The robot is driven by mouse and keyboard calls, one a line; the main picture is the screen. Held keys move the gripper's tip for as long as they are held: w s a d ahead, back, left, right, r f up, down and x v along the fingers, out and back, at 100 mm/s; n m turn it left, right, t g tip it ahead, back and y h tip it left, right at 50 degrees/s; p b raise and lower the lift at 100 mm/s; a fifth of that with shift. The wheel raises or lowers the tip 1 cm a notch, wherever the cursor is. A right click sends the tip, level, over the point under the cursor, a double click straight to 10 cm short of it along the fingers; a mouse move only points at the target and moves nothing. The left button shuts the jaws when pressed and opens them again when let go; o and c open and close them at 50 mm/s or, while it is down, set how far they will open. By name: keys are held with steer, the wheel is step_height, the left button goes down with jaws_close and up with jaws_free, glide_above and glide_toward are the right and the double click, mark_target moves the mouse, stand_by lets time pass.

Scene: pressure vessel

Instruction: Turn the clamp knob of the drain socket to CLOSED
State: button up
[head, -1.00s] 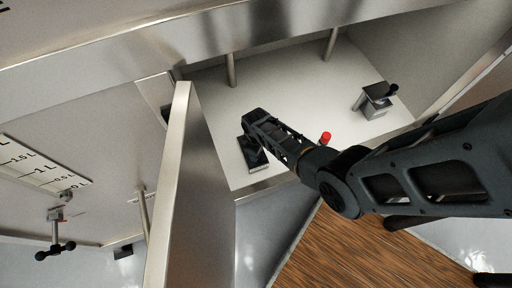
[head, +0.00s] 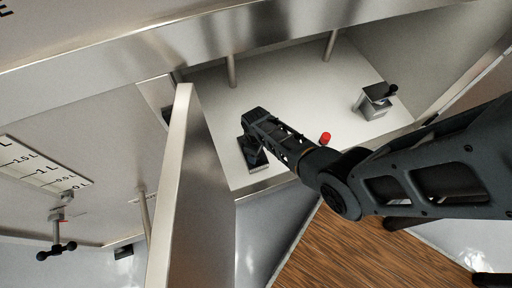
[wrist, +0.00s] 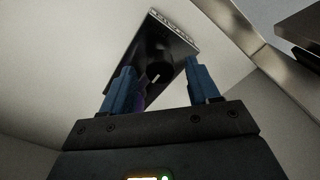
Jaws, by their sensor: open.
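A dark plate with a pale lettered edge (head: 258,168) lies on the light panel, below the end of my arm in the head view. In the wrist view the plate (wrist: 178,45) carries a dark round knob (wrist: 157,72) with a short white mark. The lettering is too small to read, so I cannot tell the knob's setting. My gripper (wrist: 161,70) has its two blue fingers apart, one to each side of the knob in the picture. I cannot tell whether they touch it. A purple patch shows by the left finger. In the head view the fingers are mostly hidden.
A metal beam (head: 172,185) stands left of my gripper. A red knob (head: 325,138) is close to my forearm. A block with a black handle (head: 375,99) sits to the right. A valve with a black T-handle (head: 57,247) hangs at lower left.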

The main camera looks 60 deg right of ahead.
step_height(320, 180, up, 7)
steer(key=shift+f+p, duration=0.1)
steer(key=shift+p, duration=1.15)
steer(key=shift+s, duration=0.1)
steer(key=shift+s+a, duration=0.2)
steer(key=shift+s, duration=0.15)
steer(key=s+a+r+t+h+p, duration=0.2)
steer(key=s+a+r+t+p, duration=0.35)
steer(key=s+r, duration=0.75)
steer(key=s+a+r+t, duration=0.2)
steer(key=s+r+t, duration=0.1)
steer(key=r, duration=0.9)
steer(key=s+a+r+m+t+y+p, duration=0.1)
steer(key=s+a+r+t, duration=0.2)
steer(key=r, duration=0.9)
steer(key=s+a+r+m+t+y+p, duration=0.1)
steer(key=s+r, duration=0.4)
steer(key=r, duration=0.7)
steer(key=shift+a+r+t, duration=0.15)
steer(key=shift+a+t, duration=0.65)
steer(key=shift+t, duration=0.35)
